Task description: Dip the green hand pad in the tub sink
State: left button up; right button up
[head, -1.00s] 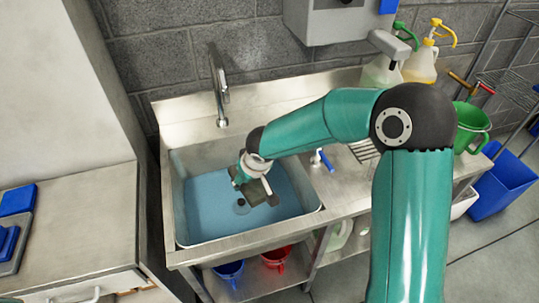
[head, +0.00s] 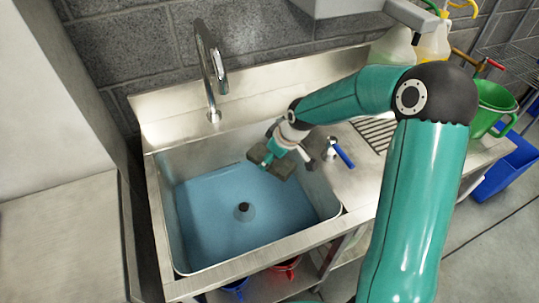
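The tub sink (head: 160,215) is a steel basin with blue water in it and a dark drain piece (head: 243,211) in the middle. My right gripper (head: 277,158) is over the back right part of the basin, tilted down and to the left. A dark grey-green slab (head: 284,169), which looks like the green hand pad, shows on both sides of its teal finger, and the gripper appears shut on it. The slab looks clear of the water, though its exact height is hard to judge. My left gripper is out of view.
A curved tap (head: 211,75) stands behind the basin. A blue-handled tool (head: 343,154) lies on the right drainboard near a slotted drain (head: 375,134). Spray bottles (head: 432,44) and a green bucket (head: 492,105) stand further right. The left counter (head: 60,235) is bare where visible.

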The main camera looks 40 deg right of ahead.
notch_tip(320, 180, down, 22)
jog(key=b, duration=1.4)
jog(key=shift+d, duration=0.1)
jog(key=shift+r, duration=0.1)
dwell(3.8)
notch_tip(320, 180, up, 27)
jog(key=p, duration=1.7)
jog(key=shift+r+p, duration=0.15)
jog(key=shift+p, duration=0.25)
